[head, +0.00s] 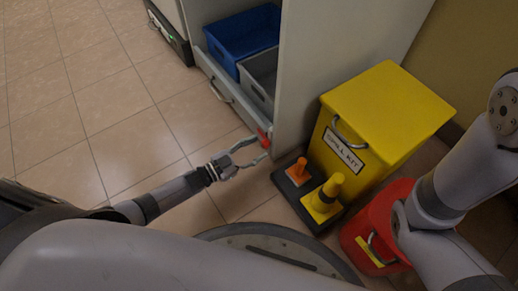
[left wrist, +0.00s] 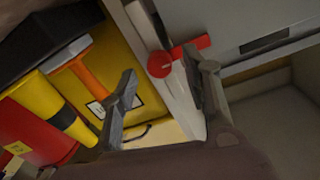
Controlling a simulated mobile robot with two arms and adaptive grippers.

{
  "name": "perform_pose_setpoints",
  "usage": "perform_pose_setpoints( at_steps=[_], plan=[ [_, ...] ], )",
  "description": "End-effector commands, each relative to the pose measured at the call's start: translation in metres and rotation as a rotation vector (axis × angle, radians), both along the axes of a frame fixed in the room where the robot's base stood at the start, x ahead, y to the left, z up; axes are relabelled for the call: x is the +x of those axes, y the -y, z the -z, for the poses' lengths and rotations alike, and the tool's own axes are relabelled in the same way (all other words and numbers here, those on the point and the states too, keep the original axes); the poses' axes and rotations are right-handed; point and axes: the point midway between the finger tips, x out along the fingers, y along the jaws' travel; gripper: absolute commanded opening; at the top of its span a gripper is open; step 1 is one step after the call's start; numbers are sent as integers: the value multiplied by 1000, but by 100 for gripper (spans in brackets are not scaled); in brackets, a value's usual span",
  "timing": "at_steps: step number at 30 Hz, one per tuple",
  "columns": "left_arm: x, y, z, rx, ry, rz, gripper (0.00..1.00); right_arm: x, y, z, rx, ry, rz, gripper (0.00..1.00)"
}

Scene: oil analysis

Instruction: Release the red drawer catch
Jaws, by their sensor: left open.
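The red drawer catch (head: 264,137) is at the right end of the grey drawer front (head: 235,103), low on the cabinet. In the left wrist view the catch shows as a round red hub with a short red lever (left wrist: 190,47). My left gripper (head: 258,150) is open and empty, with its fingertips close to the catch. In the left wrist view the open left gripper (left wrist: 168,72) has one finger beside the lever and the other over the yellow box. I cannot tell whether a finger touches the catch. My right gripper is not in view.
A blue bin (head: 246,32) and a grey bin (head: 257,82) sit behind the drawer front. Right of the cabinet stand a yellow spill kit box (head: 385,105), orange and yellow cones on a black base (head: 291,196), and a red bucket (head: 360,240).

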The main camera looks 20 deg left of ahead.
Motion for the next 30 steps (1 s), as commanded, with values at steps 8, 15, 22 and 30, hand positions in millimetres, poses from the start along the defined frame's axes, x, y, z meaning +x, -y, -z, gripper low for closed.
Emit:
perform_pose_setpoints(
  at_steps=[8, 15, 22, 30],
  plan=[
    [13, 12, 0, 1, 0, 0, 44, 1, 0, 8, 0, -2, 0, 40],
    [13, 12, 0, 1, -1, 0, 42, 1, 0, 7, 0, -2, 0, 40],
    [13, 12, 0, 1, -1, 0, 27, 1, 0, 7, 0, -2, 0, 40],
    [13, 11, 0, 1, -1, 0, 9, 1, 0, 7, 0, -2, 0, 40]
  ],
)
